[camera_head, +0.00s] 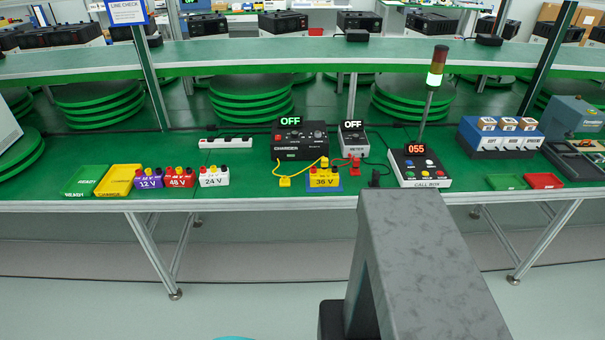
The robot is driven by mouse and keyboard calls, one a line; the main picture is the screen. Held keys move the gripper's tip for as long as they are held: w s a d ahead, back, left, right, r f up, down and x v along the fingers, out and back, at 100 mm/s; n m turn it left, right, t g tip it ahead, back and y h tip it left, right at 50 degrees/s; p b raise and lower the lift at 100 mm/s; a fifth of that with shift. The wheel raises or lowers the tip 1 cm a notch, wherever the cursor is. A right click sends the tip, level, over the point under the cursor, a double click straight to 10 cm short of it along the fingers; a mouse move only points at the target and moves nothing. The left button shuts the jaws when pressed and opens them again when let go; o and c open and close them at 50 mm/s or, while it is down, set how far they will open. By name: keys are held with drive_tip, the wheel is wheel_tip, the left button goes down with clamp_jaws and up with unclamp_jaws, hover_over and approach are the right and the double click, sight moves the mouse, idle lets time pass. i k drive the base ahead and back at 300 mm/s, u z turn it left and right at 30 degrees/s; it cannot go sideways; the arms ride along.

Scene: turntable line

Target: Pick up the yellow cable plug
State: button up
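A yellow cable plug (285,182) lies on the green bench top, in front of the black charger (300,142) and left of the yellow 36 V block (324,180). A thin yellow cable runs from the plug toward the charger. A smaller yellow piece (323,162) shows at the back of the 36 V block; I cannot tell whether it is a connector on the block or part of the cable. My gripper is not in view. A large grey link of my arm fills the lower middle, in front of the bench and well short of the plug.
Purple 12 V (148,179), red 48 V (180,178) and white 24 V (214,177) blocks stand to the left. A red plug (355,165) and a dark object (374,178) lie right of the 36 V block. A call box (419,165) with a lamp pole stands further right.

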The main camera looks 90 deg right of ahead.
sight(324, 161)
drive_tip(key=z, duration=0.2)
drive_tip(key=i, duration=1)
drive_tip(key=u, duration=0.8)
drive_tip(key=k, duration=0.15)
drive_tip(key=z, duration=2.8)
